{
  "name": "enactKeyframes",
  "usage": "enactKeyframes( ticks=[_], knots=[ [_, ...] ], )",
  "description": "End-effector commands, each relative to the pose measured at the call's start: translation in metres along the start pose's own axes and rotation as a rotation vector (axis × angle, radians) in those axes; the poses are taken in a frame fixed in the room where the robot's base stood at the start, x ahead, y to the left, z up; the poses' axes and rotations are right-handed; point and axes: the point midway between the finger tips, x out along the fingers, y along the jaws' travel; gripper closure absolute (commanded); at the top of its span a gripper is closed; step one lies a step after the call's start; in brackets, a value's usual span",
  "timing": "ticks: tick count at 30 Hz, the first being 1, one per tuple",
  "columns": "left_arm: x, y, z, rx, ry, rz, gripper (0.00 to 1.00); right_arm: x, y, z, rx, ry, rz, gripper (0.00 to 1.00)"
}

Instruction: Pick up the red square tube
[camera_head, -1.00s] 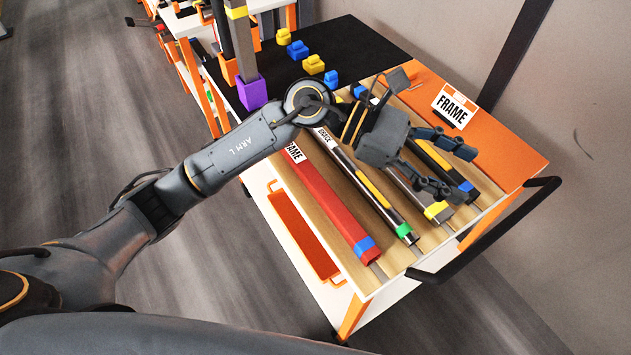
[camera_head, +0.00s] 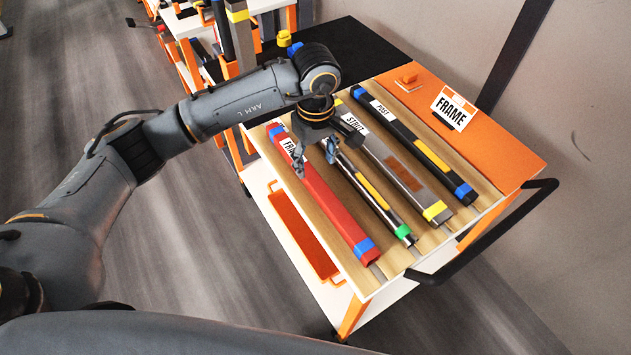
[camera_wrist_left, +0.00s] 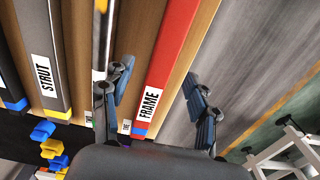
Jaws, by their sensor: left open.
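The red square tube (camera_head: 325,205) lies on the wooden top of the cart, with blue bands at its ends and a white FRAME label. It is the leftmost of the tubes in the head view. In the left wrist view the red tube (camera_wrist_left: 165,70) runs between my two spread fingers. My left gripper (camera_head: 316,165) is open and points down above the labelled far part of the red tube. In the left wrist view the left gripper (camera_wrist_left: 155,105) holds nothing. My right gripper is not in view.
To the right of the red tube lie a thin tube with a green end (camera_head: 390,217), a grey STRUT tube (camera_head: 385,155) and a dark POST tube (camera_head: 415,140). A FRAME sign (camera_head: 454,107) stands on the orange panel (camera_head: 500,140). A black handle (camera_head: 490,235) edges the cart.

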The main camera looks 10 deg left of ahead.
Motion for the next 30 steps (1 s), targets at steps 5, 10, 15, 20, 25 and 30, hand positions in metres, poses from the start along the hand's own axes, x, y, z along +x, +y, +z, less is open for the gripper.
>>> enactKeyframes(
  ticks=[5, 10, 15, 20, 25, 30],
  knots=[
    [0.011, -0.001, 0.002, 0.0, -0.002, 0.0, 0.41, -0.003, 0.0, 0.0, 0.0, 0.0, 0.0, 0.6],
    [0.032, -0.006, 0.009, 0.001, -0.005, -0.003, 0.41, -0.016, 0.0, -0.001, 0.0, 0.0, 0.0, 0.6],
    [0.055, -0.007, 0.01, -0.002, -0.003, 0.0, 0.41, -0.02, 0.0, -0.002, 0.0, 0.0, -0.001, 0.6],
    [0.061, -0.006, 0.009, 0.0, 0.0, 0.002, 0.41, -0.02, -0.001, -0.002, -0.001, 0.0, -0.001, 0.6],
    [0.061, -0.006, 0.009, 0.0, 0.0, 0.002, 0.47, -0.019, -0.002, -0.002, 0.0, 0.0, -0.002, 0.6],
    [0.061, -0.006, 0.01, 0.0, 0.0, 0.002, 0.81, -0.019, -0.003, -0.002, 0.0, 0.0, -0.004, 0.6]
  ],
)
